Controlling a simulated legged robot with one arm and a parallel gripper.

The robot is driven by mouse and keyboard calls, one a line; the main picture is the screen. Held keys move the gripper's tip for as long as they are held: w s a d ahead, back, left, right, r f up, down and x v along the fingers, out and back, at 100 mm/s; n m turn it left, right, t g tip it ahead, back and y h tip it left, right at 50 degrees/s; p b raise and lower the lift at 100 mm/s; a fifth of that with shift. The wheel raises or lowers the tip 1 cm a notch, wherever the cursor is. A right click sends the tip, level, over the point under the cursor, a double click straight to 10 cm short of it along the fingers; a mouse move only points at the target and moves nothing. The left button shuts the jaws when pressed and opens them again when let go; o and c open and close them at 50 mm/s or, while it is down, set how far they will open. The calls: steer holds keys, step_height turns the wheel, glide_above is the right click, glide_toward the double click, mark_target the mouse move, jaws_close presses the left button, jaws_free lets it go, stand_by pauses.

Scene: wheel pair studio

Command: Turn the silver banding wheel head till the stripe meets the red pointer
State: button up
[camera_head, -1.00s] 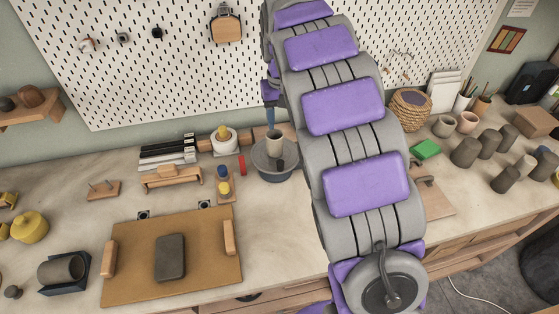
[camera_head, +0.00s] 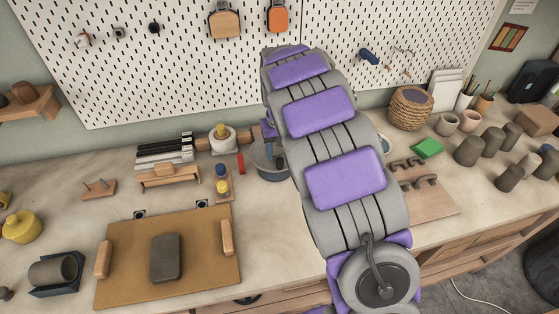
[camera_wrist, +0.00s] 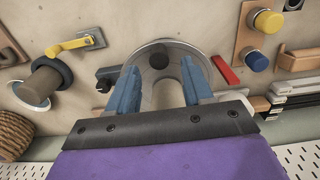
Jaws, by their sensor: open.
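The silver banding wheel head (camera_wrist: 148,48) is round and grey and shows between and beyond the fingers in the wrist view. In the head view the wheel (camera_head: 262,168) is partly hidden by my arm. The red pointer (camera_wrist: 225,70) lies just outside the wheel's rim, at the right in the wrist view; in the head view it (camera_head: 241,163) is left of the wheel. I cannot make out the stripe. My gripper (camera_wrist: 159,73) is open, its two blue fingers apart over the wheel; contact cannot be told.
Blue and yellow knobs on a wooden block (camera_wrist: 260,38) stand near the pointer. A yellow lever (camera_wrist: 72,46) and a grey cylinder with a dark ring (camera_wrist: 50,78) lie left of the wheel in the wrist view. A board with a dark slab (camera_head: 166,257) lies in front.

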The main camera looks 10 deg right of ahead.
mark_target(280, 160)
steer(key=shift+f+b, duration=0.3)
steer(key=shift+f, duration=1.65)
steer(key=shift+c, duration=0.2)
jaws_close()
